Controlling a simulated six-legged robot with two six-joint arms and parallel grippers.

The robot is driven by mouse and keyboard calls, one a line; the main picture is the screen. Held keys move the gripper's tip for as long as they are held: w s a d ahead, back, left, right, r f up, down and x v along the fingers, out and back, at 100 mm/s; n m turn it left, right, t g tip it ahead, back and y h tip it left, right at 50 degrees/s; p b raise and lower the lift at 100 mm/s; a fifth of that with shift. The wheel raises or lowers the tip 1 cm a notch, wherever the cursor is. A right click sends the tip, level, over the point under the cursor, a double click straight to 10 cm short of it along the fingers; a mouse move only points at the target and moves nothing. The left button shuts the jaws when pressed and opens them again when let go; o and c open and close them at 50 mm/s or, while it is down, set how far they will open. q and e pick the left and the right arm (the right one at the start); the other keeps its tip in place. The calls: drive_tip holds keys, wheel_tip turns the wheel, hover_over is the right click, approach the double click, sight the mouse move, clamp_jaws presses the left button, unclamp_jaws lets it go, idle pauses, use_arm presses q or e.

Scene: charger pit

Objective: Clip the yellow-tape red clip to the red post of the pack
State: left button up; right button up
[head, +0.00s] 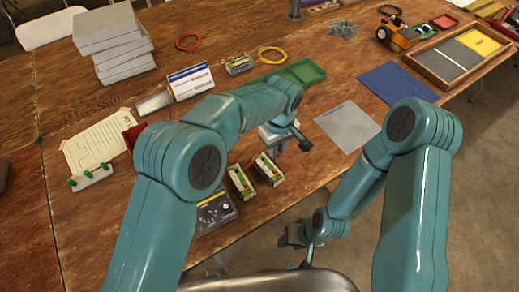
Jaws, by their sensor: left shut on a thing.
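My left gripper (286,140) is over the table, in the middle of the head view. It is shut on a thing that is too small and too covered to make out. Two small white-and-green packs (268,170) (241,182) stand side by side just below and left of it. Their posts are too small to tell apart. A dark charger box with a dial (214,212) lies left of the packs, partly behind my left arm. My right gripper (304,248) hangs low past the table's front edge; its jaws are unclear. I cannot make out a red clip with yellow tape.
Behind my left arm are a green tray (300,73), a third pack (239,65), a white-and-blue card (190,82) and red (188,41) and yellow (273,54) cable loops. A grey mat (348,125) lies bare to the right. Stacked grey boxes (112,45) stand back left.

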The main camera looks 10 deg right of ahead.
use_arm(q)
drive_tip(key=shift+f+b, duration=2.15)
drive_tip(key=shift+f, duration=0.95)
drive_tip(key=shift+f+b, duration=0.2)
drive_tip(key=shift+b, duration=0.3)
drive_tip(key=o, duration=0.9)
drive_tip(key=shift+o, duration=0.9)
